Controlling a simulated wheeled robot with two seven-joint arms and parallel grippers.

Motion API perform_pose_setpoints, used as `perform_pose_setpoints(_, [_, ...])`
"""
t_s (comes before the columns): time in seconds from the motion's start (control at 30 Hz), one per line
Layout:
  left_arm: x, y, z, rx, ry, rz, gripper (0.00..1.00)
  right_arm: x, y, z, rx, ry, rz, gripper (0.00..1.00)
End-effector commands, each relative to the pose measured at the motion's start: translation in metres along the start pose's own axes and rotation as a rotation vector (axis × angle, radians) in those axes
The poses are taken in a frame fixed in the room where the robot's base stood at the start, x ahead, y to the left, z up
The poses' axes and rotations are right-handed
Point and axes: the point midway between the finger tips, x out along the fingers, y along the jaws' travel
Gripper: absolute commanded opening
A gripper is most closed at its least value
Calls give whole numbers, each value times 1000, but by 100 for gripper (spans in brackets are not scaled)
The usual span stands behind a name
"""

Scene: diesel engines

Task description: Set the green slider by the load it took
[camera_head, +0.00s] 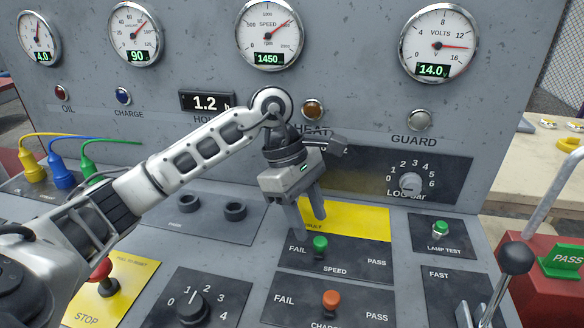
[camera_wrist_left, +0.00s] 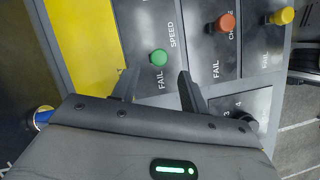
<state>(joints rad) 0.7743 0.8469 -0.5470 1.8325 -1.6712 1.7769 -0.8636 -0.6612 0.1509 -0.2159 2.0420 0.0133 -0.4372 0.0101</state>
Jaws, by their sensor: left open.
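The green slider (camera_head: 320,243) stands on the SPEED plate (camera_head: 350,257), closer to FAIL at left than to PASS at right. It also shows in the left wrist view (camera_wrist_left: 159,57), ahead of and between the fingers. My left gripper (camera_head: 312,221) is open and empty, pointing down just above and behind the green slider, apart from it. Its fingers also show in the left wrist view (camera_wrist_left: 157,86). The speed gauge (camera_head: 269,34) reads 1450. My right gripper is not in view.
The orange slider (camera_head: 331,299) stands on the plate in front; a yellow slider (camera_wrist_left: 283,16) shows in the wrist view. A LOG bar knob (camera_head: 410,183), lamp test button (camera_head: 440,228), black-balled lever (camera_head: 515,258) and numbered knob (camera_head: 192,308) surround the area. The upright gauge panel rises behind.

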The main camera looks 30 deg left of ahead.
Motion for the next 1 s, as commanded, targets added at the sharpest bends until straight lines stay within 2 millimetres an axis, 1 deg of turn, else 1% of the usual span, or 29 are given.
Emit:
perform_pose_setpoints(0.03, [-13,2,-1,0,2,9,44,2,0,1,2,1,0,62])
perform_pose_setpoints(0.1, [-31,2,-1,0,1,9,44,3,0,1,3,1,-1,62])
perform_pose_setpoints(0.3, [-79,1,0,-1,1,7,44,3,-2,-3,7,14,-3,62])
perform_pose_setpoints(0.4, [-98,0,-1,-2,1,6,44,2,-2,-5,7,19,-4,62])
perform_pose_setpoints(0.5, [-112,0,-1,-3,2,4,44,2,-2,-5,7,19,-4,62])
perform_pose_setpoints(0.6, [-120,0,-1,-2,2,2,44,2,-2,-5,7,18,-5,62])
perform_pose_setpoints(0.7, [-124,0,-1,-2,2,1,44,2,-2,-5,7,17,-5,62])
perform_pose_setpoints(1.0, [-125,0,-1,-2,2,1,44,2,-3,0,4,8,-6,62])
